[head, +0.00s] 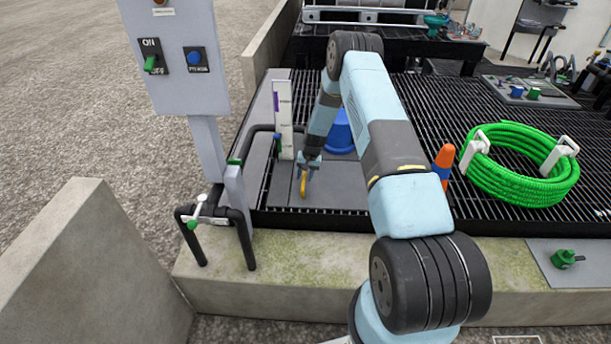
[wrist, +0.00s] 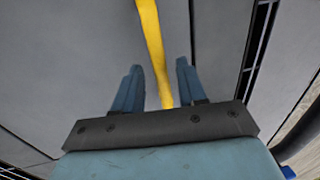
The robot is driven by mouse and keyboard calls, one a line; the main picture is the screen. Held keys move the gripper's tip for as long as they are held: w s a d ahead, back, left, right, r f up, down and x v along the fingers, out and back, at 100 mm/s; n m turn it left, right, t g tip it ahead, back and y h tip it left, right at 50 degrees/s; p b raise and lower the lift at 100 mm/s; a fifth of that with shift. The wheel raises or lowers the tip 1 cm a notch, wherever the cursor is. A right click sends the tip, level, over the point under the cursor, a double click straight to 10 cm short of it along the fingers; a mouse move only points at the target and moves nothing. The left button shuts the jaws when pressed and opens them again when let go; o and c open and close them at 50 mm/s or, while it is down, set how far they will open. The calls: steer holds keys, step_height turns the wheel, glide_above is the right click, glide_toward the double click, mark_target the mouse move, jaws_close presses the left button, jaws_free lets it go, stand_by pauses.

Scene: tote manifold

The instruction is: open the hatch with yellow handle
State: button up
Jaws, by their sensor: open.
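The yellow handle (head: 303,186) stands on a flat grey hatch (head: 334,195) set in the black grating. In the wrist view the yellow handle (wrist: 151,45) runs as a strip from the top edge down between my fingers. My gripper (head: 307,172) is right above the handle, pointing down. In the wrist view my gripper (wrist: 156,75) is open, with one blue finger on each side of the handle. A gap shows between the handle and each finger. The grey hatch panel (wrist: 80,60) lies flat beneath; a seam runs right of the handle.
A white gauge board (head: 283,120) and a black pipe stand left of the hatch. A switch panel (head: 175,60) stands at left.

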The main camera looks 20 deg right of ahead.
jaws_close()
stand_by(0.3)
stand_by(0.3)
